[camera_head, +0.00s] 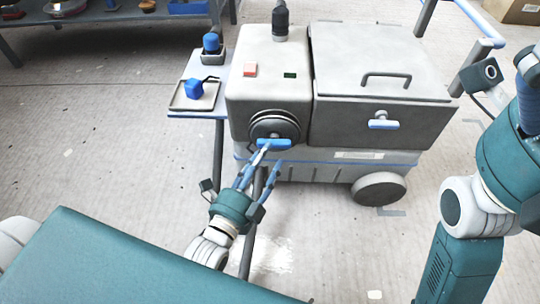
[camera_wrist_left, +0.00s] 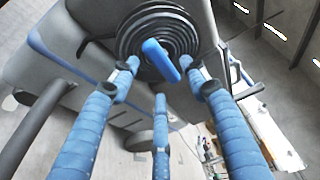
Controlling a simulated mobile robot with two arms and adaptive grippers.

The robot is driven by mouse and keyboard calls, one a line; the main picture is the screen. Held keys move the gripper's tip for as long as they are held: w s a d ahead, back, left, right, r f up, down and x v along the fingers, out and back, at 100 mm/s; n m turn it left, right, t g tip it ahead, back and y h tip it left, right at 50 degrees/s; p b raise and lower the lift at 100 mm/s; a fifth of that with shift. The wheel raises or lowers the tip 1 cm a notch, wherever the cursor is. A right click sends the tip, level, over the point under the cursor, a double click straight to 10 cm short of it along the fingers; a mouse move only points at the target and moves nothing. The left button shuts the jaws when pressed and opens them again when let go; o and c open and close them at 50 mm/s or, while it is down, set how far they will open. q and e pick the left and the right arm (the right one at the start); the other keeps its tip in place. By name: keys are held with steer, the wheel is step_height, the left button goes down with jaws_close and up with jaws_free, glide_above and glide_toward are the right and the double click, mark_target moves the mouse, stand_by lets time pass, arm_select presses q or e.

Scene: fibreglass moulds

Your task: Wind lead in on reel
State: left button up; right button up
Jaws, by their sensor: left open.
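The reel (camera_head: 268,122) is a dark ribbed disc on the front of the grey wheeled machine (camera_head: 265,75). A blue bar handle (camera_head: 275,144) stands out from the reel. In the left wrist view the reel (camera_wrist_left: 150,22) shows as dark rings behind the blue handle (camera_wrist_left: 160,60). My left gripper (camera_head: 264,157) is open just in front of the handle, with its blue fingers spread around it. In the left wrist view the fingertips look apart from the handle. My right gripper (camera_head: 528,98) shows only in part at the right edge. I cannot clearly make out the lead.
A side shelf (camera_head: 218,65) on the machine holds a tray with a blue block (camera_head: 194,89) and a blue-capped holder (camera_head: 211,43). A lidded box (camera_head: 380,60) with a blue-grip latch is at the right. A wheel (camera_head: 380,188) is below. Floor is clear at left.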

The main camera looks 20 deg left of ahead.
mark_target(272, 148)
arm_select(q)
steer(key=shift+w+d+b, duration=0.2)
steer(key=shift+w+b, duration=0.25)
steer(key=shift+w, duration=1.1)
steer(key=shift+c, duration=0.3)
jaws_close()
